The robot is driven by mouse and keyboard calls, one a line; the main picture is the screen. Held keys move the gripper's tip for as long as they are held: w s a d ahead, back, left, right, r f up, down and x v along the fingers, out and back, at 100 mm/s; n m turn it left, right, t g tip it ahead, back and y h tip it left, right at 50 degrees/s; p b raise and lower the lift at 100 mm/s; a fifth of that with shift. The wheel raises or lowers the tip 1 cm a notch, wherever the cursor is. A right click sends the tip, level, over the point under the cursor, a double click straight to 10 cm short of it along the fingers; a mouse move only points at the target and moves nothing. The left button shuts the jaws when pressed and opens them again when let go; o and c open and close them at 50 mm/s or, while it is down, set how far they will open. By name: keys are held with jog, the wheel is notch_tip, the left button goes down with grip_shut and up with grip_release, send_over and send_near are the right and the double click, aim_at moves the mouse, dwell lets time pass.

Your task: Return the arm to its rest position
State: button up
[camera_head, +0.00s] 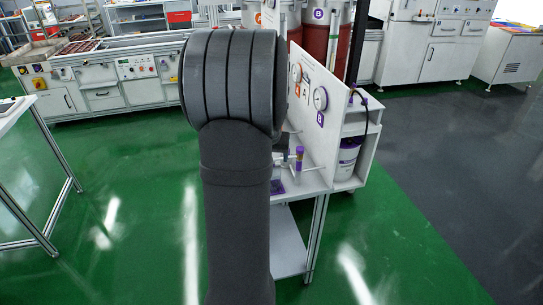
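My arm stands upright in the middle of the head view, a dark grey link with a thick rounded joint at its top. My gripper is not visible in this view, so its fingers and anything in them cannot be seen. The arm hides much of the potting station (325,105) behind it, a white panel with round gauges and labels A and B.
A white-topped table (14,112) stands at the left edge. A long white conveyor bench (105,75) runs along the back left. White cabinets (430,50) stand at the back right. A white bucket (347,158) sits on the station's side shelf. Green floor (120,220) is clear at left.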

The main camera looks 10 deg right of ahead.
jog(key=x, duration=1.2)
jog(key=shift+f, duration=0.15)
jog(key=shift+r, duration=0.25)
